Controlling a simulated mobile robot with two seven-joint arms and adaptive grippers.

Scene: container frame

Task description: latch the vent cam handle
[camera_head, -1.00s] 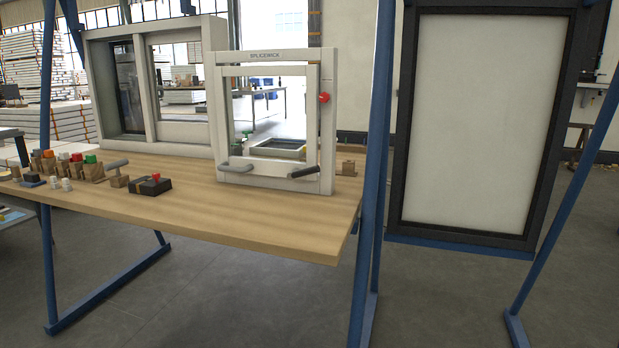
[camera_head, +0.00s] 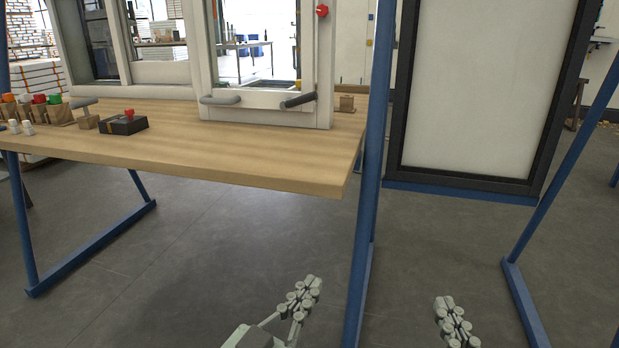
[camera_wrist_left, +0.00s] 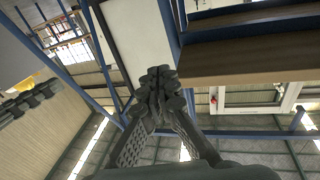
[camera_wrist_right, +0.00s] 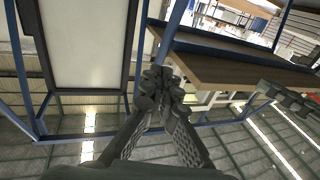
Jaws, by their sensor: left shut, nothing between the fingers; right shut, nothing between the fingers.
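A white window frame (camera_head: 325,70) stands on the wooden bench. Its lower rail carries a light grey handle (camera_head: 220,99) on the left and a dark handle (camera_head: 298,100) on the right, tilted up at its right end. I cannot tell which of them is the vent cam handle. My left gripper (camera_head: 309,287) is shut and empty, low in front of the bench and well short of the handles. It also shows in the left wrist view (camera_wrist_left: 158,80). My right gripper (camera_head: 447,306) is shut and empty, further right, below the dark-framed panel; the right wrist view shows it too (camera_wrist_right: 160,80).
A red knob (camera_head: 322,10) sits on the frame's right side. On the bench (camera_head: 230,165) are a black box with a red top (camera_head: 124,125), a grey-handled block (camera_head: 86,115) and a small wooden block (camera_head: 347,103). Blue posts (camera_head: 370,200) and a dark-framed panel (camera_head: 480,90) stand at right.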

